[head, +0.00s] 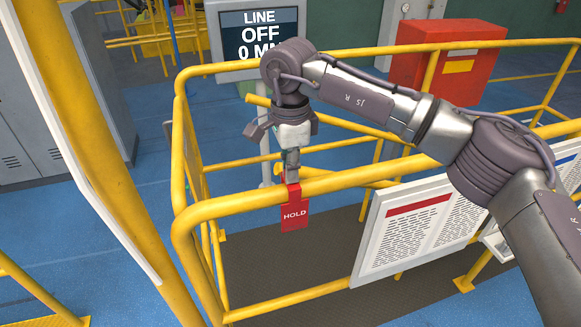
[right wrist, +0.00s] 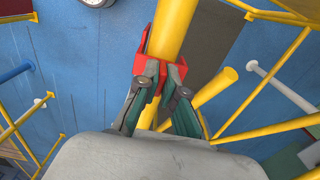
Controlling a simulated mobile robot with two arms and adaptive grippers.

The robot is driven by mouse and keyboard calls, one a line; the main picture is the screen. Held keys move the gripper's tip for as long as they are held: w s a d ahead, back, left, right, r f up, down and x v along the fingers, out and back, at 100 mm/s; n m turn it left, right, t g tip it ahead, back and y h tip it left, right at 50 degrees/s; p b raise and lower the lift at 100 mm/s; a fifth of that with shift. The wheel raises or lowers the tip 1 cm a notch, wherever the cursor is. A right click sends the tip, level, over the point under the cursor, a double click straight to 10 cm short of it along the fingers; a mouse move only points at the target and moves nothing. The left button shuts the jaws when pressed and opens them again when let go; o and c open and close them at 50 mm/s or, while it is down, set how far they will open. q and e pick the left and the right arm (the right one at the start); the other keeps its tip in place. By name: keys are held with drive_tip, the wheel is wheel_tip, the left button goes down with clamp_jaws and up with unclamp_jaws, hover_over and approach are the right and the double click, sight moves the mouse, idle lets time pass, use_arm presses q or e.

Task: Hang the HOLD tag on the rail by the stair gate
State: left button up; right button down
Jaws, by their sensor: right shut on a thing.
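The red HOLD tag (head: 295,213) hangs at the yellow top rail (head: 345,178), its lettered face toward me. My right gripper (head: 292,176) is above the rail, pointing down, shut on the top of the tag. In the right wrist view the red tag's hook part (right wrist: 178,72) sits around the yellow rail (right wrist: 172,30), between and just beyond the fingertips (right wrist: 160,88). Whether the hook rests fully on the rail is hard to tell. The stair gate cannot be made out for certain. My left gripper is not in view.
A screen reading LINE OFF (head: 258,38) stands behind the rail. A white notice board (head: 418,222) hangs on the rail at right. A red cabinet (head: 440,62) stands at the back right. A thick yellow post (head: 100,150) rises at left. Grey lockers (head: 35,85) are far left.

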drive_tip(key=shift+f, duration=0.35)
drive_tip(key=c, duration=1.2)
unclamp_jaws()
drive_tip(key=shift+r, duration=0.1)
drive_tip(key=shift+r+p, duration=1.65)
drive_tip(key=shift+r, duration=1.3)
drive_tip(key=shift+f, duration=0.1)
